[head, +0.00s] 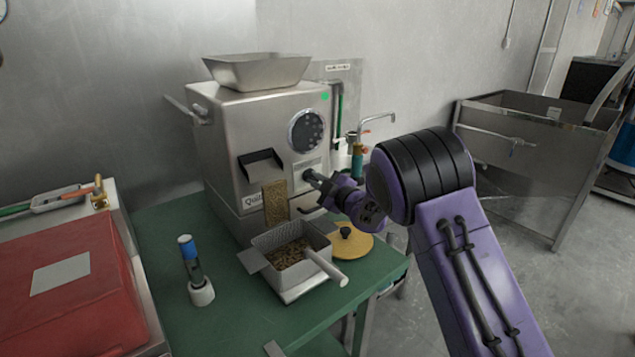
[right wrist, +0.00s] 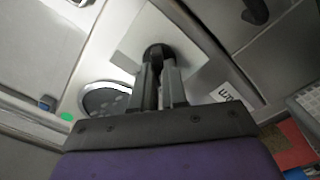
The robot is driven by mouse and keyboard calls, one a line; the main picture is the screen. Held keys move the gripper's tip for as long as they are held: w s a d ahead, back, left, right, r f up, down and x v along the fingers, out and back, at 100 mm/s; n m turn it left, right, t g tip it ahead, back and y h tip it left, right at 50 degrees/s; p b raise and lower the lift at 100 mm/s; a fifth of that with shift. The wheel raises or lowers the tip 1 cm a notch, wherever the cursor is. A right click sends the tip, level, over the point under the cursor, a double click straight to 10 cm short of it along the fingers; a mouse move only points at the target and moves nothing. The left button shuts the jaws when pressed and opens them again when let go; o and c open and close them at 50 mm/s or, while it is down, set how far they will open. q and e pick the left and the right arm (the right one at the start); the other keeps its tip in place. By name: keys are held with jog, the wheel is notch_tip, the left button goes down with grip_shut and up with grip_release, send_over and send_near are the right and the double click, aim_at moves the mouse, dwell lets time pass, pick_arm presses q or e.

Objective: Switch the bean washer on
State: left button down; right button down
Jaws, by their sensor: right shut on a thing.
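The bean machine (head: 250,140) is a steel box with a hopper on top, standing on the green table. Its front has a round dark dial (head: 306,130), a green dot and a pale label panel. My right gripper (head: 312,178) reaches the front from the right, at the lower right panel. In the right wrist view my right gripper (right wrist: 158,80) has its two fingers close together, shut on a round black knob (right wrist: 157,53) on a pale plate. The fingers partly hide the knob, so its setting cannot be read. My left gripper is not in view.
A metal tray of beans (head: 291,255) with a handle sits before the machine, near a yellow lid (head: 350,242). A blue-topped tool (head: 189,262) stands on the green table (head: 230,310). A red case (head: 65,300) is at left, a steel sink (head: 535,145) at right.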

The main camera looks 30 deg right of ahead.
jog(key=c, duration=1.2)
grip_release()
jog(key=shift+o, duration=0.2)
jog(key=s+b, duration=0.2)
jog(key=s, duration=0.8)
jog(key=shift+s+d, duration=0.3)
jog(key=shift+d, duration=0.05)
